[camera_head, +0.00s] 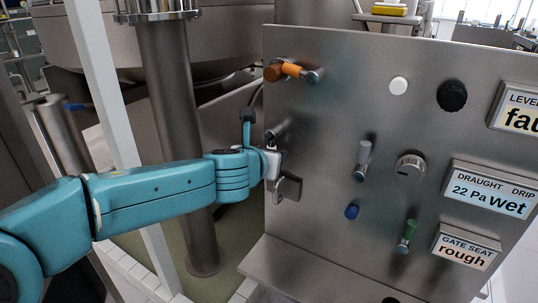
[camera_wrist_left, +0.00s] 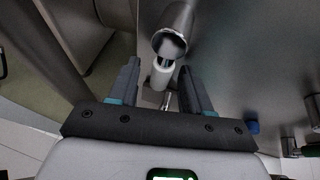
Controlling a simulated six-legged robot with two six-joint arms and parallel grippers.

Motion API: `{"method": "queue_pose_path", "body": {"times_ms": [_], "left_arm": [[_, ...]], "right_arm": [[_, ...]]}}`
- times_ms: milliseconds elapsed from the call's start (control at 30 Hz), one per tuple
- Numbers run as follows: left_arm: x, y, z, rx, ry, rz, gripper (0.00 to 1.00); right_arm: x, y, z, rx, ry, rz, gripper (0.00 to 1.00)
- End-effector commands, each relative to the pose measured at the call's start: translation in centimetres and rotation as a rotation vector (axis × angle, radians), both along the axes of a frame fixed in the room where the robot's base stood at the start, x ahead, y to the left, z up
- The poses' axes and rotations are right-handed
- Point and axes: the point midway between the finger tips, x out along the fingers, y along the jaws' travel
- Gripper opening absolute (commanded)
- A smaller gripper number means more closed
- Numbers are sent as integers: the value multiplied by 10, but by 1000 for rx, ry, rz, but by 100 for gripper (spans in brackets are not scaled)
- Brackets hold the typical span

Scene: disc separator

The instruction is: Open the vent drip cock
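No part is labelled as the vent drip cock; a DRAUGHT and DRIP display (camera_head: 489,192) on the panel reads 22 Pa and wet. My left gripper (camera_head: 272,162) is at the panel's left edge, by a metal fitting (camera_head: 277,131) that it partly hides. In the wrist view the left gripper (camera_wrist_left: 160,70) is open. A pale rod (camera_wrist_left: 161,76) below a metal cylinder (camera_wrist_left: 173,38) shows between its two fingers, with gaps at the sides; I cannot tell whether they touch. My right gripper is in neither view.
The steel panel (camera_head: 330,110) carries an orange lever (camera_head: 291,71), white button (camera_head: 399,85), black knob (camera_head: 452,95), grey lever (camera_head: 362,160), silver knob (camera_head: 410,167), blue button (camera_head: 351,211) and green lever (camera_head: 407,236). A square metal bracket (camera_head: 289,188) sits just below my gripper.

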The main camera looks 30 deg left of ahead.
Motion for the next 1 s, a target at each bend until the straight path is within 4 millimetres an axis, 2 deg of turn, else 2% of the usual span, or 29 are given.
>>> {"method": "queue_pose_path", "body": {"times_ms": [133,233,700,833,1000], "left_arm": [[-3,-1,2,-1,0,-1,48],[-14,-3,9,-1,-2,1,48],[-119,-25,54,-1,-4,-2,48],[-137,-29,60,-1,-3,-3,48],[-147,-31,62,0,0,-1,48]], "right_arm": [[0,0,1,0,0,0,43],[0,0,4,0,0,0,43],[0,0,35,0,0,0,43],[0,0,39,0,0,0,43],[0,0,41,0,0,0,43]]}}
